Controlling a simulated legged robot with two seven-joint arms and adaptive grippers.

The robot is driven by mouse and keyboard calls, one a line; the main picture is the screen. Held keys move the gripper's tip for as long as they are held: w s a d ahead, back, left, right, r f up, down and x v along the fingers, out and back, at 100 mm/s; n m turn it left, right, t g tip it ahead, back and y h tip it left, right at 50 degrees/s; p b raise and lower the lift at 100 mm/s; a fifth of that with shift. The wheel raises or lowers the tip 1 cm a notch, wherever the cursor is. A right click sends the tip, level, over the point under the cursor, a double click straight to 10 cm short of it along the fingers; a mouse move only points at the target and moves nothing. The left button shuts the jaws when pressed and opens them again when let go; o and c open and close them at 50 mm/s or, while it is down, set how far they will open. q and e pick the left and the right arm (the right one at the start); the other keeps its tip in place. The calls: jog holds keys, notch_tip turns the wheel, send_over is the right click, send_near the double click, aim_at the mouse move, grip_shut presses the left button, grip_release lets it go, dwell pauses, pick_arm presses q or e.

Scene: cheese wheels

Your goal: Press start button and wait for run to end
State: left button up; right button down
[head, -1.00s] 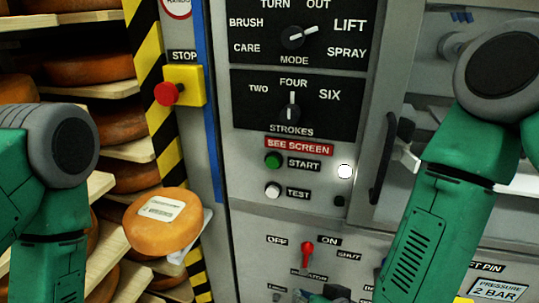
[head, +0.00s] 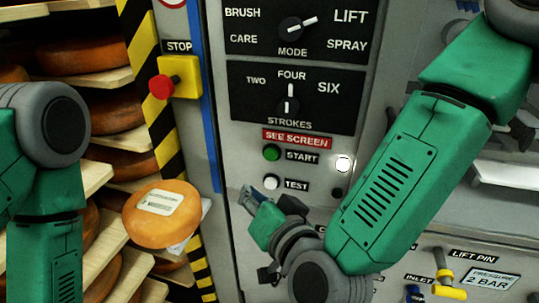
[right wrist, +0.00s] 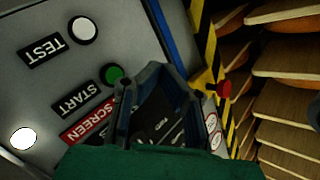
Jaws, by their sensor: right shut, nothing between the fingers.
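The green START button (head: 271,153) is on the grey control panel (head: 230,130), below the red SEE SCREEN label (head: 297,139). It also shows in the right wrist view (right wrist: 113,75). My right gripper (head: 250,194) is shut and empty, below and left of START, near the white TEST button (head: 271,182). In the right wrist view its fingers (right wrist: 150,80) are beside the green button; contact cannot be told. A round white lamp (head: 343,163) glows right of START. The mode knob (head: 291,24) points toward LIFT; the strokes knob (head: 288,104) points at FOUR. My left gripper is out of view.
A red STOP button (head: 161,87) on a yellow box (head: 184,76) sticks out at the panel's left. An orange cheese wheel (head: 150,225) with a label is at the lower left, beside shelves of cheese. The yellow lift pin (head: 447,290) is lower right.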

aim_at(271, 155)
jog(key=shift+w, duration=0.15)
jog(key=shift+w+d, duration=0.45)
jog(key=shift+w, duration=0.9)
jog(key=shift+w+d, duration=0.5)
jog(key=shift+w, duration=0.85)
jog(key=shift+w+d, duration=0.45)
jog(key=shift+w, duration=0.9)
jog(key=shift+w, duration=0.1)
jog(key=shift+w+d+r, duration=0.1)
jog(key=shift+w+d, duration=0.05)
jog(key=shift+w, duration=0.1)
